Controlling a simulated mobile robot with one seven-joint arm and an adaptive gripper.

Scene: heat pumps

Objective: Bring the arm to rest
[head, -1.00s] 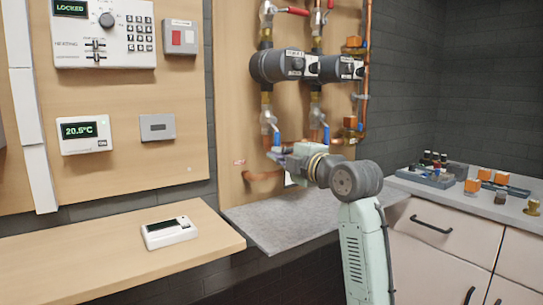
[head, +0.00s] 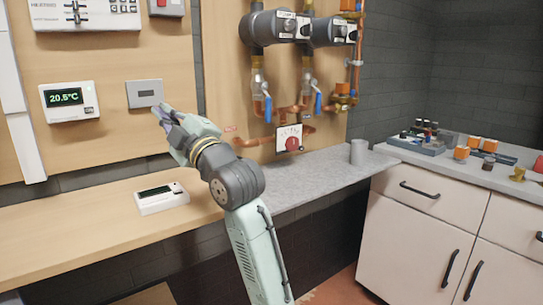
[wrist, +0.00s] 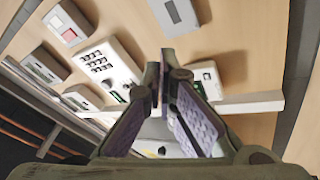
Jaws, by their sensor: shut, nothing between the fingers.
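My gripper (head: 160,112) is in front of the wooden wall board, just below and right of the grey switch plate (head: 144,93) in the head view. Its fingers point up and left, and nothing is held. In the wrist view my gripper (wrist: 160,70) shows its two fingers with the tips together. My arm rises from the bottom of the head view and bends at the dark wrist joint.
A thermostat (head: 69,101) reading 20.5°C hangs on the board at left. A white device (head: 161,198) lies on the wooden shelf (head: 80,238). Pipes with valves (head: 290,95) stand right of my gripper. A grey cup (head: 358,152) is on the grey counter (head: 310,175).

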